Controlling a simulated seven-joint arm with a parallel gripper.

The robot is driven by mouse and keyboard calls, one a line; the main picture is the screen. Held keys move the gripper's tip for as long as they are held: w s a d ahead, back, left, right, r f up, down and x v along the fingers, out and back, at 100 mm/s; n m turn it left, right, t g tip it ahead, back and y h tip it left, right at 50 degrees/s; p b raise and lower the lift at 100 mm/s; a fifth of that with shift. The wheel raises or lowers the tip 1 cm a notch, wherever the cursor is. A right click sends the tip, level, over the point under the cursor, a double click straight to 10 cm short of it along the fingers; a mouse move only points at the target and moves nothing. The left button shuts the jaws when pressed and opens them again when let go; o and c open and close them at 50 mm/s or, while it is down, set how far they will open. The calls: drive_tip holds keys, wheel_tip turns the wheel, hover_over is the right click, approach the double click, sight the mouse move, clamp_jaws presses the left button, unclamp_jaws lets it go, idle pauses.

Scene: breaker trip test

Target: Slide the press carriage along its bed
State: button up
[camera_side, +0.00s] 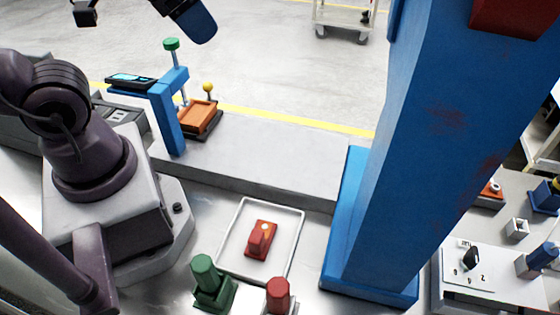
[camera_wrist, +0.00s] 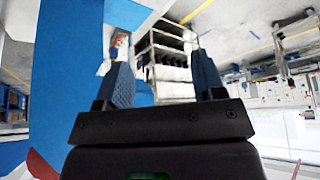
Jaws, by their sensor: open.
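The press carriage (camera_side: 198,115) looks like an orange block on a dark bed (camera_side: 212,127), with a yellow ball knob (camera_side: 208,87) behind it. It sits beside a small blue press frame (camera_side: 172,110) with a green-topped plunger (camera_side: 171,44). My gripper (camera_wrist: 162,60) shows in the wrist view with its two blue-faced fingers wide apart and nothing between them. In the side view a dark part with a blue face (camera_side: 195,20), which looks like one finger, hangs at the top edge, apart from the carriage. The carriage is not recognisable in the wrist view.
A thick blue column (camera_side: 440,150) stands right of the grey bench strip (camera_side: 270,160), which is clear. A white tray (camera_side: 296,225) holds a red part (camera_side: 261,240). Green (camera_side: 207,280) and red (camera_side: 279,295) posts stand in front. A shelf rack (camera_wrist: 168,60) shows beyond my fingers.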

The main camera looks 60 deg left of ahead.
drive_tip(key=shift+c, duration=0.8)
drive_tip(key=w+a+f+n+g, duration=0.4)
drive_tip(key=a+f+n, duration=0.35)
drive_tip(key=a, duration=0.45)
drive_tip(key=w+a+f+n+g, duration=0.5)
drive_tip(key=a+n, duration=0.3)
drive_tip(key=a, duration=0.4)
drive_tip(key=shift+t, duration=0.6)
drive_tip(key=s+f, duration=0.1)
drive_tip(key=f, duration=0.7)
drive_tip(key=s+f, duration=0.1)
drive_tip(key=f, duration=0.4)
drive_tip(key=shift+s+a, duration=0.2)
drive_tip(key=shift+s, duration=0.1)
drive_tip(key=shift+w, duration=0.1)
clamp_jaws()
